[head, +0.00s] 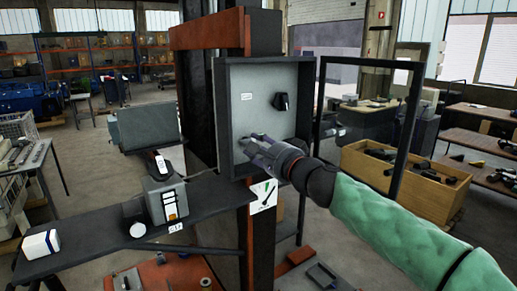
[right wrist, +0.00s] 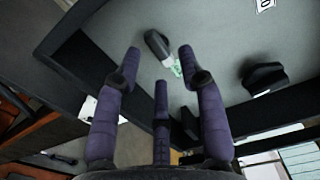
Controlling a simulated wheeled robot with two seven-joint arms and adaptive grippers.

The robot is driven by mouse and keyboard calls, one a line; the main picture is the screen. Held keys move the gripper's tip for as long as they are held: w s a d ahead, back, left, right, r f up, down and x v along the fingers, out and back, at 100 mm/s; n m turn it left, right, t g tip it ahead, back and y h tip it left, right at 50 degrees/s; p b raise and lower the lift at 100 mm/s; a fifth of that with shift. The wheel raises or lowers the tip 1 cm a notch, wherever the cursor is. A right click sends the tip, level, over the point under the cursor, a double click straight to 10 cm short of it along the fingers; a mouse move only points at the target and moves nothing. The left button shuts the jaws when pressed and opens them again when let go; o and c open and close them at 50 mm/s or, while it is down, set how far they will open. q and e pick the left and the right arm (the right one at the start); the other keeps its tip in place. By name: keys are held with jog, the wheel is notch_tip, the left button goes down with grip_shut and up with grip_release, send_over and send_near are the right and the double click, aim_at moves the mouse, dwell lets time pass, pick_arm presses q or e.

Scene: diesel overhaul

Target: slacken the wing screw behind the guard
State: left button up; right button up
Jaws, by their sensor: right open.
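A grey box-shaped panel (head: 258,80) is fixed to the post, with a black-framed door (head: 415,110), perhaps the guard, swung open at its right. My right gripper (head: 254,143) is in front of the panel's lower part, its purple fingers spread and empty. In the right wrist view a dark, rounded part (right wrist: 156,44) with a pale and green end lies beyond the open fingertips (right wrist: 160,62). It may be the wing screw; I cannot tell whether the fingers touch it. The gripper hides this part in the head view. A black knob (head: 282,102) sits higher on the panel. My left gripper is out of view.
A dark shelf (head: 100,225) on the left carries a grey device (head: 165,200) and a white box (head: 40,244). A wooden crate (head: 405,180) of parts stands behind the open door.

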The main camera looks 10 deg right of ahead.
dwell(0.6)
jog(key=shift+x, duration=0.95)
jog(key=shift+s, duration=0.1)
grip_shut()
jog(key=shift+b, duration=0.35)
